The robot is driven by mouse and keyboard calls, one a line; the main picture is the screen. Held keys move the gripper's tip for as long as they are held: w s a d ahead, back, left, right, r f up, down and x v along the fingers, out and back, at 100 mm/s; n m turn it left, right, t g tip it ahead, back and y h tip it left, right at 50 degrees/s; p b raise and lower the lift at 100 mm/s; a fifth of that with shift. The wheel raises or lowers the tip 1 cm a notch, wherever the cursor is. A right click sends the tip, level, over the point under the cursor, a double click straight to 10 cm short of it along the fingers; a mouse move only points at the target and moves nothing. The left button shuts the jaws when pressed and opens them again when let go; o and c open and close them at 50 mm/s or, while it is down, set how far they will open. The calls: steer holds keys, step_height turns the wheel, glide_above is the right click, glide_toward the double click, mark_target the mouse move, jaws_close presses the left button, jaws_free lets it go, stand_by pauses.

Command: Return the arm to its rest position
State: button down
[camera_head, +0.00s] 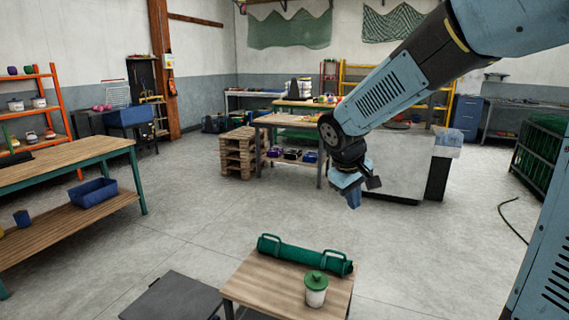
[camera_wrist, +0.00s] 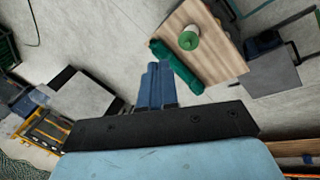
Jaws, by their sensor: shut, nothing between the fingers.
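My arm reaches in from the upper right of the head view, and my gripper (camera_head: 354,201) hangs in free air above the floor, beyond the small wooden table. In the wrist view my gripper (camera_wrist: 155,68) shows its two blue fingers side by side, shut, with nothing between them. No object touches it in either view.
A small wooden table (camera_head: 248,285) in front bears a green roll with handles (camera_head: 300,254) and a white pot with a green lid (camera_head: 316,289). A workbench (camera_head: 70,160) stands left, a pallet stack (camera_head: 238,155) behind. Open floor (camera_head: 430,250) lies to the right.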

steer(key=s+d+r+m+t+y, duration=0.1)
steer(key=s+d+r+m, duration=0.2)
steer(key=s, duration=0.7)
steer(key=s+d+r+m+t+y, duration=0.1)
steer(key=s+d+r+m, duration=0.2)
steer(key=s, duration=0.7)
steer(key=shift+s+d+r+t+y, duration=0.2)
steer(key=shift+d+r+t+y, duration=0.1)
steer(key=shift+d+r+y, duration=0.1)
